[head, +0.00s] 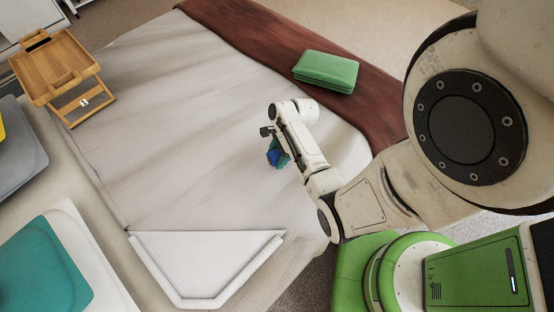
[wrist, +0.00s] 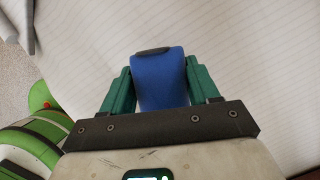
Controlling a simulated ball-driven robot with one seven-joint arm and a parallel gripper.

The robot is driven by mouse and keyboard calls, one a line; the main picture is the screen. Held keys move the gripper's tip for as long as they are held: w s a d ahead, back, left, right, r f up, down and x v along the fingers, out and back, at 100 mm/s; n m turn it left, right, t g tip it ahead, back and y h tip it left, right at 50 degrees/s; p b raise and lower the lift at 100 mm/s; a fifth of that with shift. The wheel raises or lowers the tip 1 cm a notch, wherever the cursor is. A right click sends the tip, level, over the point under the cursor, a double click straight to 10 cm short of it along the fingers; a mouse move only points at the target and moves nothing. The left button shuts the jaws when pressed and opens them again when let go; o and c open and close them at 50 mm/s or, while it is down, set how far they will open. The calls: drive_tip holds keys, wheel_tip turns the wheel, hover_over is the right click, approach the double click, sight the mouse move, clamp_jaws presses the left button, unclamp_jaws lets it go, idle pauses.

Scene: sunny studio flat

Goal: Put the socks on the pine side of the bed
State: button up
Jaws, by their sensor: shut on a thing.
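The socks, a blue rolled bundle with a dark end (wrist: 160,82), are between the two green fingers of my gripper (wrist: 158,72) in the wrist view. My gripper is shut on them. In the head view the socks (head: 273,157) show as a small blue patch at the end of my arm, partly hidden by it, over the middle right of the bed (head: 175,120). The bed has a pale quilted cover. Whether the socks touch the cover I cannot tell. A pine-coloured wooden tray with legs (head: 58,68) stands at the far left of the bed.
A folded green cloth (head: 326,70) lies on the brown throw (head: 250,30) at the bed's far right. A folded-back white corner of bedding (head: 205,265) is at the front. A teal cushion (head: 45,270) and a grey one (head: 18,150) are at the left. The bed's middle is clear.

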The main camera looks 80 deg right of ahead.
drive_tip(key=shift+w+d+f+b, duration=0.15)
drive_tip(key=shift+f+b, duration=0.15)
drive_tip(key=shift+f, duration=1.45)
